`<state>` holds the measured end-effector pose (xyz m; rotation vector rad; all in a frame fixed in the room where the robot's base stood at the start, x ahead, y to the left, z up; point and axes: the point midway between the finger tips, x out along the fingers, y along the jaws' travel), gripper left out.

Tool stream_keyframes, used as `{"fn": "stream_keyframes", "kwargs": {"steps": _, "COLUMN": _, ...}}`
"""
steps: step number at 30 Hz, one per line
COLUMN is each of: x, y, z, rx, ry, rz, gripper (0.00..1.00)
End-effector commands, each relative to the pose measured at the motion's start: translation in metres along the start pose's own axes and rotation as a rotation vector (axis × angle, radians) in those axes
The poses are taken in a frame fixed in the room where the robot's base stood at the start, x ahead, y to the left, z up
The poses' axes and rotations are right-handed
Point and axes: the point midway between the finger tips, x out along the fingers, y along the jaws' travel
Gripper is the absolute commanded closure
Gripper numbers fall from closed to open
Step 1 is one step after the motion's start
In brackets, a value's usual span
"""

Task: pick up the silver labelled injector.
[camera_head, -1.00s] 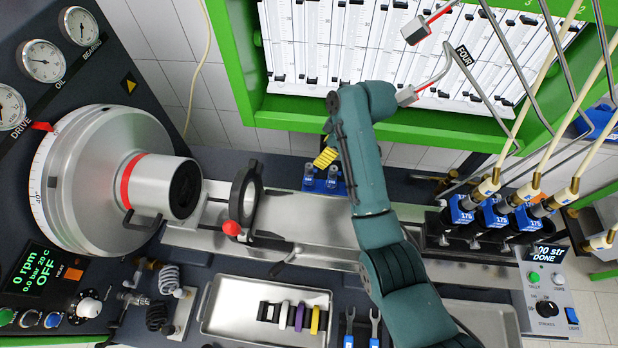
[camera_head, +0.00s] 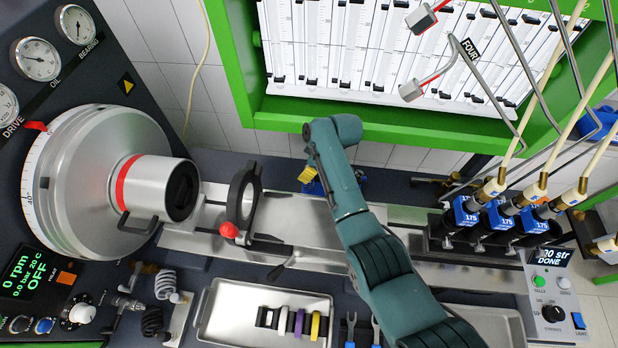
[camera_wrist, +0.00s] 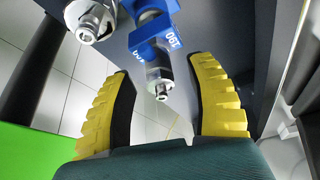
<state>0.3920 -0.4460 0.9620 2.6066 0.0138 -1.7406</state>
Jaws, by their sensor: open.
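In the wrist view, a silver injector (camera_wrist: 160,84) with a blue label (camera_wrist: 152,36) shows between the tips of my gripper (camera_wrist: 165,80). The yellow-backed fingers are apart, with a gap on each side of the injector. A second silver injector (camera_wrist: 92,22) stands to its left, at the left finger's tip. In the head view, my gripper's yellow finger (camera_head: 307,174) shows beside the arm, over a blue holder (camera_head: 316,188). The arm and gripper hide most of the holder and the injectors there.
Several injectors with blue 175 labels (camera_head: 466,211) stand in a black block at right, with hoses above. A black ring clamp with a red knob (camera_head: 229,230) stands left of the gripper. A metal tray (camera_head: 218,318) lies in front. The green-framed panel (camera_head: 300,112) rises behind.

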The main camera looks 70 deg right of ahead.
Motion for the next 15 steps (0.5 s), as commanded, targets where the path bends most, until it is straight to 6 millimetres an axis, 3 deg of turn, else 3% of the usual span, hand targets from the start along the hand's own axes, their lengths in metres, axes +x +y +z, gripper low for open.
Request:
{"fn": "stream_keyframes", "kwargs": {"steps": 1, "x": 0.0001, "y": -0.0002, "z": 0.0003, "rx": 0.000, "ry": 0.000, "rz": 0.000, "gripper": 0.55}}
{"fn": "stream_keyframes", "kwargs": {"steps": 8, "x": 0.0001, "y": -0.0002, "z": 0.0004, "rx": 0.000, "ry": 0.000, "rz": -0.001, "gripper": 0.99}}
{"fn": "stream_keyframes", "kwargs": {"steps": 15, "x": 0.0006, "y": -0.0005, "z": 0.0007, "rx": 0.001, "ry": -0.001, "rz": -0.001, "gripper": 1.00}}
